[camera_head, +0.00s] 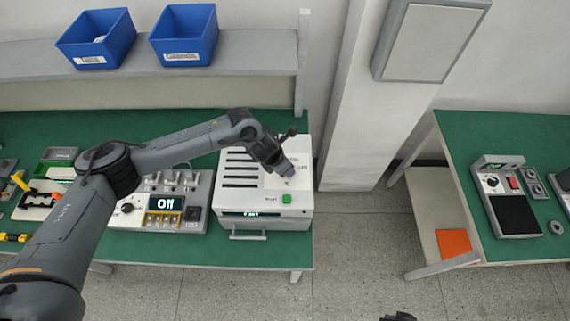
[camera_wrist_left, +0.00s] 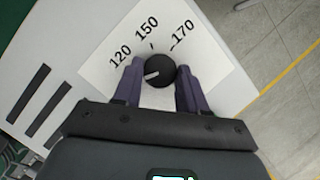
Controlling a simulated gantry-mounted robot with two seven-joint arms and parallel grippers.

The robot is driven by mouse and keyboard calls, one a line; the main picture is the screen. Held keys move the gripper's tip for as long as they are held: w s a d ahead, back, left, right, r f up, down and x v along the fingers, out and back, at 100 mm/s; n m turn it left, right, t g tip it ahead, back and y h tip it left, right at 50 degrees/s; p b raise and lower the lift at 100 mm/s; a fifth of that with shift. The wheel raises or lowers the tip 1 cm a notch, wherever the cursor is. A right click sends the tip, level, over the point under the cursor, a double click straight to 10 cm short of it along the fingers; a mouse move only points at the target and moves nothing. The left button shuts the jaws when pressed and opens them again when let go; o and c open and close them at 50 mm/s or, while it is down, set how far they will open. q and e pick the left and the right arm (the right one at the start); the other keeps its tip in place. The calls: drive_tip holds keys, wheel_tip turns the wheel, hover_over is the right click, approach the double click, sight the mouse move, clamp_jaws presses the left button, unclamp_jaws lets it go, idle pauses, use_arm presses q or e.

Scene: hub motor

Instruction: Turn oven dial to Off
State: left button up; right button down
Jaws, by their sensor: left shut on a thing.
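The white oven (camera_head: 240,200) stands on the green bench, with dark slots on top and a green button on its front. Its black round dial (camera_wrist_left: 160,70) sits on a white label in the left wrist view, with 120, 150 and 170 printed around it. The dial's white mark points left and slightly down, below the 120. No Off mark shows. My left gripper (camera_head: 286,169) is over the oven's right side. In the wrist view its purple fingers (camera_wrist_left: 156,88) are shut on the dial, one on each side. The dial is hidden in the head view.
A grey panel (camera_head: 195,222) with switches and a display stands left of the oven. Two blue bins (camera_head: 187,50) sit on the shelf. A second bench (camera_head: 520,130) on the right holds a scale-like device. A dark part, perhaps my right gripper (camera_head: 398,316), shows at the bottom edge.

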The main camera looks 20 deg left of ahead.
use_arm(q)
drive_tip(key=shift+d+r+n+y, duration=0.1)
drive_tip(key=shift+n+y, duration=0.2)
drive_tip(key=shift+n, duration=0.5)
drive_tip(key=o, duration=1.1)
drive_tip(key=shift+c, duration=0.2)
drive_tip(key=v, duration=1)
drive_tip(key=shift+s+r, duration=0.25)
drive_tip(key=shift+r, duration=0.05)
